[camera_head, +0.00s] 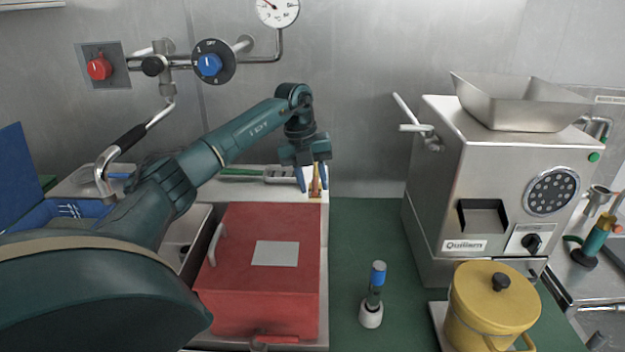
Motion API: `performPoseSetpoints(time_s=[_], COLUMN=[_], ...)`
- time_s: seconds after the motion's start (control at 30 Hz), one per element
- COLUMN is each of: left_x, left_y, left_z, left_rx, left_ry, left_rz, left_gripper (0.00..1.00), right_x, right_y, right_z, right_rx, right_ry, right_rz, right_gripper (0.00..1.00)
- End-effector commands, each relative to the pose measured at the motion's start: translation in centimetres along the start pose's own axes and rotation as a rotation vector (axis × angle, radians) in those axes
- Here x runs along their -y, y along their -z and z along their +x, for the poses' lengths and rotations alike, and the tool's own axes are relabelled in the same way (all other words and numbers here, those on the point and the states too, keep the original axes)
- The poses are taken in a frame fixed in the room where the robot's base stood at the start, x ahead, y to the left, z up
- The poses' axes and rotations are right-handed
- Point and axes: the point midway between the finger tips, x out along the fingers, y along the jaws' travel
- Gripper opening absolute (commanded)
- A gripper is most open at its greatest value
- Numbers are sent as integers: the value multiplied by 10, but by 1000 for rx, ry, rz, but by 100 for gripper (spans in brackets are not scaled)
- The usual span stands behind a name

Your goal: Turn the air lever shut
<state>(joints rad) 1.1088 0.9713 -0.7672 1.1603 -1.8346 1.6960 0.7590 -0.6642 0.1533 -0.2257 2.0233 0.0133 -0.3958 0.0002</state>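On the back wall, a pipe assembly carries a round dial with a blue knob (209,64) and a black knob (153,66). A metal lever with a black grip (130,137) hangs from it down to the left. I cannot tell which part is the air lever; a bare metal lever (407,112) also sticks out from the grinder's left side. My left gripper (313,180) points down over the white surface behind the red box, fingers apart, around or just in front of a small brass-coloured upright piece (316,183). Contact is unclear. My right gripper is not in view.
The red box (240,295) with a handle stands below my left arm. The steel grinder (480,190) stands right, with a yellow lidded pot (490,315) before it.

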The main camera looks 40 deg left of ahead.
Motion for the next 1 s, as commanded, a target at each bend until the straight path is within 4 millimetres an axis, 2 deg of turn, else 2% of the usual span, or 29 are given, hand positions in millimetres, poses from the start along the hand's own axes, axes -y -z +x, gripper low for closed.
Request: performPoseSetpoints(time_s=[0.07,0.4,1.0], left_x=[0,0,-5], left_y=[0,0,1], left_z=[0,0,-1], left_rx=[0,0,0], left_ry=[0,0,-1], left_rz=[0,0,1], left_gripper=[28,1,0], right_x=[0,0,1], right_y=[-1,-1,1], right_z=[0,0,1], right_rx=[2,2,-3], right_ry=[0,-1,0], right_rz=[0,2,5], right_gripper=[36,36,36])
